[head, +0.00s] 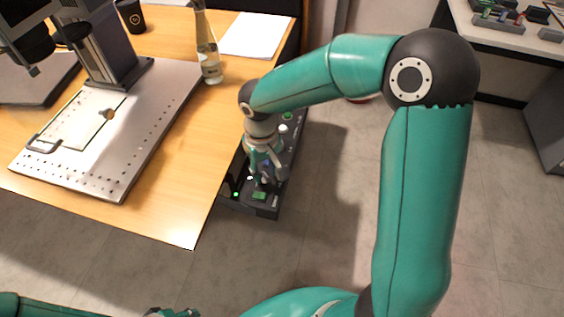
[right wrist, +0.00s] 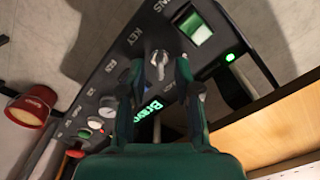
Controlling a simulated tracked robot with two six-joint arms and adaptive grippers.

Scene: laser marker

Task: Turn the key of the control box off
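The black control box (head: 292,150) stands beside the wooden table's right edge, partly covered by my right arm in the head view. In the right wrist view its panel (right wrist: 105,88) carries a silver key (right wrist: 160,62) next to the printed word KEY. My right gripper (head: 264,180) is over the panel. In the right wrist view its two fingers (right wrist: 155,70) stand apart, with the key between and slightly beyond their tips; contact cannot be told. Only a dark bit of my left gripper (head: 172,312) shows at the bottom edge of the head view.
A lit green switch (right wrist: 194,28) and a small green lamp (right wrist: 229,57) are near the key. A bottle (head: 207,50), paper (head: 256,35) and a metal plate (head: 140,120) of the marking machine are on the table (head: 180,195). A red container (right wrist: 32,108) stands beyond the box.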

